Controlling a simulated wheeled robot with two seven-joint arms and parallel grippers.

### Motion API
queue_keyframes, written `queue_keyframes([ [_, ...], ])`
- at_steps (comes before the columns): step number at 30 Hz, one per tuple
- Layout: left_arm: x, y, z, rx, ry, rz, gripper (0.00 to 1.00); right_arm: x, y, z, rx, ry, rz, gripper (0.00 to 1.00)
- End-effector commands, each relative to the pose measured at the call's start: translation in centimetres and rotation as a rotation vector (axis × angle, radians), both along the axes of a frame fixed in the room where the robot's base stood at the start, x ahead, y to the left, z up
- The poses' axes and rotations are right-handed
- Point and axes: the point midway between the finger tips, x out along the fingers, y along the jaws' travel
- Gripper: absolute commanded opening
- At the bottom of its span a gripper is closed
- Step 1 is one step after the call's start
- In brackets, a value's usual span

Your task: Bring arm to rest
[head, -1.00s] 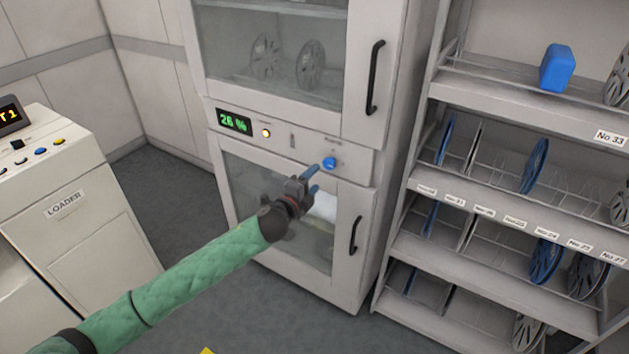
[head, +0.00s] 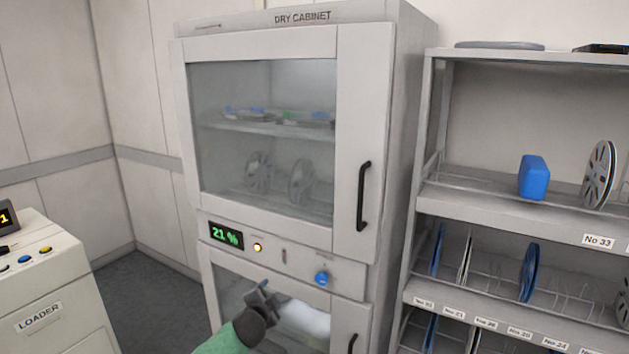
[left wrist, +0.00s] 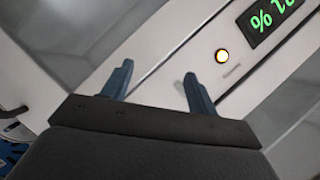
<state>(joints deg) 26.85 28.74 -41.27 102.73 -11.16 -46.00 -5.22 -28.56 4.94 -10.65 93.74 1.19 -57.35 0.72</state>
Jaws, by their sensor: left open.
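My left arm, in a green sleeve, comes in at the bottom of the head view. Its gripper (head: 265,292) is in front of the lower glass door of the dry cabinet (head: 292,45), below the control panel. In the left wrist view the two blue-grey fingers (left wrist: 158,88) are spread apart with nothing between them. The panel's lit yellow lamp (left wrist: 222,56) and green display (left wrist: 270,18) show beyond them. In the head view the display (head: 226,235) reads 21 %, and a blue knob (head: 322,278) sits at the panel's right. My right gripper is not in view.
Both cabinet doors look shut; the upper one has a black handle (head: 363,197). A rack (head: 432,200) with reels and a blue block (head: 533,177) stands close on the right. The loader (head: 60,290) stands at the left, with open floor (head: 150,300) between it and the cabinet.

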Motion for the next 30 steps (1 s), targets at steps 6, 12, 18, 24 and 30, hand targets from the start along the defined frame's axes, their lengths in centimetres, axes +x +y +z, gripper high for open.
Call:
queue_keyframes([
  [6,-1.1,2.6,-6.2,-0.149,0.169,0.141,0.59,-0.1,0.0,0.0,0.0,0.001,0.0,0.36],
  [12,-4.3,4.4,-14.0,-0.272,0.339,0.263,0.59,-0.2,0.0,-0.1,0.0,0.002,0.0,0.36],
  [18,-10.4,5.9,-23.6,-0.377,0.525,0.383,0.59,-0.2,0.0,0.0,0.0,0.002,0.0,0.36],
  [24,-18.2,6.7,-32.5,-0.453,0.685,0.481,0.59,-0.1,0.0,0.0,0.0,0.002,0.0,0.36],
  [30,-27.3,7.0,-40.3,-0.508,0.822,0.569,0.59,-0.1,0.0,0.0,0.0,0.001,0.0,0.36],
])
